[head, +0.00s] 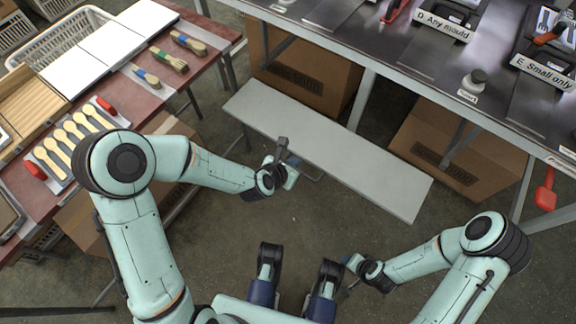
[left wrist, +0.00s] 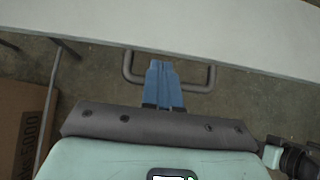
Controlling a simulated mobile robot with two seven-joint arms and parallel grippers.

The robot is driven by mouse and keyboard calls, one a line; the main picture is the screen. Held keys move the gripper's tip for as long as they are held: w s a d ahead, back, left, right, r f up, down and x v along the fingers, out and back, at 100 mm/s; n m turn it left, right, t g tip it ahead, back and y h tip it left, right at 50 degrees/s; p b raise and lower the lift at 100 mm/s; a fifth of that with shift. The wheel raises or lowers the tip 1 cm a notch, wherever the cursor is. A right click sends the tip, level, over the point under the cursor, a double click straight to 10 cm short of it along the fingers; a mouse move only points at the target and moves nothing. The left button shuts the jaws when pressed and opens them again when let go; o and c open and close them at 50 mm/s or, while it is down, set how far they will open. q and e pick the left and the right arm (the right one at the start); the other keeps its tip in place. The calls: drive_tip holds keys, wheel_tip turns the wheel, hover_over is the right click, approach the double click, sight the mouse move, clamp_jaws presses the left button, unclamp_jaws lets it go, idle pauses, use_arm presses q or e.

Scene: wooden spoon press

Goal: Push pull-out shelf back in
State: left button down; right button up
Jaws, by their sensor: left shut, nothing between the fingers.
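The pull-out shelf (head: 345,158) is a long pale grey board standing out from under the dark bench in the head view. Its front edge crosses the top of the left wrist view (left wrist: 230,42). A grey U-shaped handle (left wrist: 209,80) hangs at that front edge. My left gripper (head: 296,172) is near the shelf's front edge by the handle. Its blue fingers (left wrist: 164,84) are shut and empty, and overlap the handle in the left wrist view; I cannot tell whether they touch it. My right gripper (head: 348,284) is low, apart from the shelf; its jaw opening is unclear.
The dark bench (head: 440,75) with labelled moulds is behind the shelf. Cardboard boxes (head: 455,150) stand under it. A red-brown table (head: 150,95) with wooden spoons and brushes is at the left. The floor before the shelf is clear apart from my arms.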

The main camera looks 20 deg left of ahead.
use_arm(q)
drive_tip(key=x, duration=0.3)
drive_tip(key=shift+r, duration=0.1)
use_arm(e)
drive_tip(key=shift+w+d+f, duration=0.25)
drive_tip(key=shift+w+f, duration=0.05)
drive_tip(key=shift+w, duration=0.2)
